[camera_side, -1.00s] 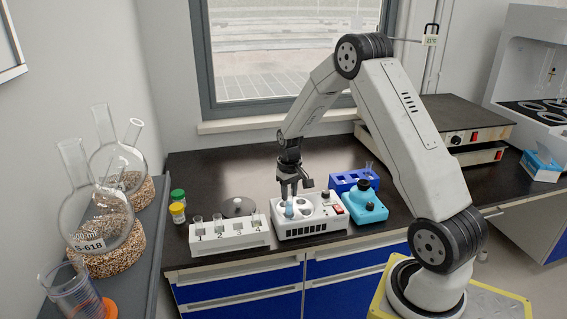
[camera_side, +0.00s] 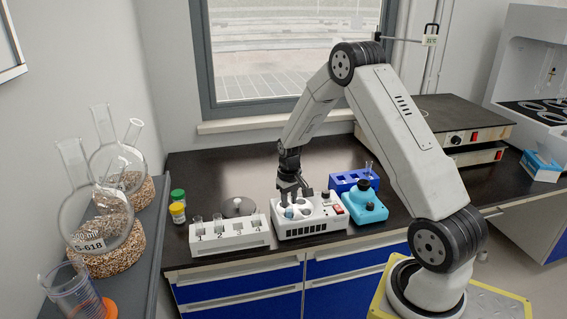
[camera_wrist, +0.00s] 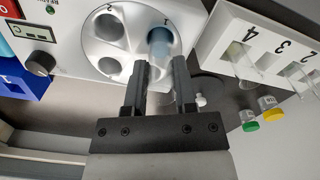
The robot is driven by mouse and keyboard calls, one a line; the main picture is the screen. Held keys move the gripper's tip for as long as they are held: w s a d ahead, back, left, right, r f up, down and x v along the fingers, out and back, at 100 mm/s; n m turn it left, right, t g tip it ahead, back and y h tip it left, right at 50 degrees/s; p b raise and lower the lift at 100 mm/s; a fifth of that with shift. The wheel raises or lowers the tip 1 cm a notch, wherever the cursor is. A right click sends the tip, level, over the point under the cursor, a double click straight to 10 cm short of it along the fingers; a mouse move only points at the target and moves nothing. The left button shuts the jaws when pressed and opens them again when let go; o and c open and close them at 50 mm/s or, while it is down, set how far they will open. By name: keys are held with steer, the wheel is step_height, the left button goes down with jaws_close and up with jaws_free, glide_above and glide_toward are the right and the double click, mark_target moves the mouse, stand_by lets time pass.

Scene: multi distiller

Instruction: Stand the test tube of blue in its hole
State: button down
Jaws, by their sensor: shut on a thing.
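The test tube of blue (camera_wrist: 160,42) stands in the hole marked 1 of a white device (camera_wrist: 80,55), its upper part showing in the wrist view. In the side view the blue tube (camera_side: 289,213) shows just below my gripper (camera_side: 291,194). In the wrist view my gripper (camera_wrist: 158,78) has a finger on each side of the tube, shut on it. The tube's lower part is hidden in the hole. The white device (camera_side: 318,227) has two other holes, one marked 2, which look empty.
A white numbered rack (camera_side: 230,243) with glass tubes stands left of the device. A light blue device (camera_side: 364,212) and a dark blue rack (camera_side: 345,180) are to the right. Jars with green (camera_side: 178,194) and yellow (camera_side: 177,207) lids stand at the left. Dark bench behind is clear.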

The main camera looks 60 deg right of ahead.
steer(key=shift+f, duration=0.6)
steer(key=shift+c, duration=1.7)
jaws_free()
steer(key=shift+r, duration=3.5)
steer(key=shift+a, duration=0.1)
